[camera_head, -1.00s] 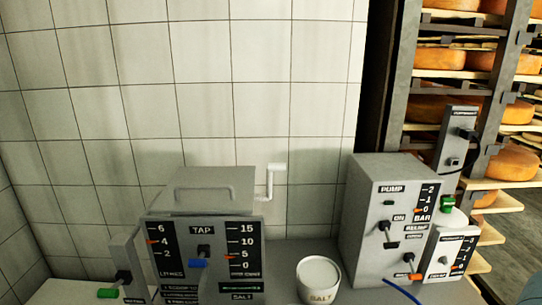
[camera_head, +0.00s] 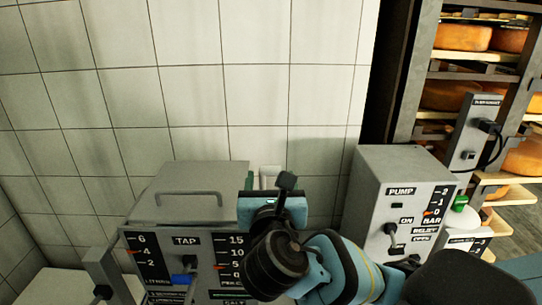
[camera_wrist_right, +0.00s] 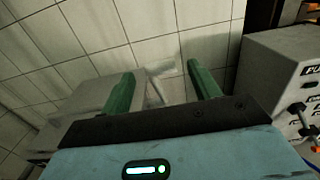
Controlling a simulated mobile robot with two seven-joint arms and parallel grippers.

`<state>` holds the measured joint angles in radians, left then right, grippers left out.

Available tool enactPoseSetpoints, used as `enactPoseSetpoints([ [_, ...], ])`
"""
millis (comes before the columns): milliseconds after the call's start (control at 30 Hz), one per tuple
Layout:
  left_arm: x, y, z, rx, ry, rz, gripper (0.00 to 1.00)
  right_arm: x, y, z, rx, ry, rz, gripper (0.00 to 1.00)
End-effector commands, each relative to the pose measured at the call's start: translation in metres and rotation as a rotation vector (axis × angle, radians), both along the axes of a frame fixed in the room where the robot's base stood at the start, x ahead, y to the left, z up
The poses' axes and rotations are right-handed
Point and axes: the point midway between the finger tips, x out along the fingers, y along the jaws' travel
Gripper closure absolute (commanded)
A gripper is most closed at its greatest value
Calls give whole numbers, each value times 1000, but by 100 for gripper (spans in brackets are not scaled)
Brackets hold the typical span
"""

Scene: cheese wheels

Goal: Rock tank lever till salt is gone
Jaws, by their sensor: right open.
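The grey tank (camera_head: 190,190) with a TAP label and two scales stands left of centre in the head view. The orange pointer on its right scale (camera_head: 222,267) sits near 5. The white lever (camera_head: 268,174) at the tank's right side is partly hidden by my right gripper (camera_head: 267,182). In the right wrist view, the lever (camera_wrist_right: 155,90) shows between the two green fingers of my right gripper (camera_wrist_right: 160,82). The fingers are open and wide apart. Whether either one touches the lever, I cannot tell. My left gripper is not in view.
A grey PUMP box (camera_head: 385,175) with switches and a gauge stands to the right. Behind it is a rack of cheese wheels (camera_head: 463,38). A tiled wall (camera_head: 200,100) is close behind the tank. The salt tub is not visible now.

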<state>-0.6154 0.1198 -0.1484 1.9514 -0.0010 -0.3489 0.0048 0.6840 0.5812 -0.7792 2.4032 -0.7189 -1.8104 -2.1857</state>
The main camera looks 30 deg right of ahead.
Motion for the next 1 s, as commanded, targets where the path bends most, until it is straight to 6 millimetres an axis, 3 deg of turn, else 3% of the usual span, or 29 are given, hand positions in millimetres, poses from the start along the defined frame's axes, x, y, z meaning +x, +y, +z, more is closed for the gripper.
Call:
enactPoseSetpoints([
  [233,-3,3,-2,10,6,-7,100,9,-6,0,-2,1,-3,38],
  [700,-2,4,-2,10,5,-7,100,61,-38,0,1,0,-2,38],
  [1000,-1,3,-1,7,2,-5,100,67,-41,-1,1,0,-1,38],
])
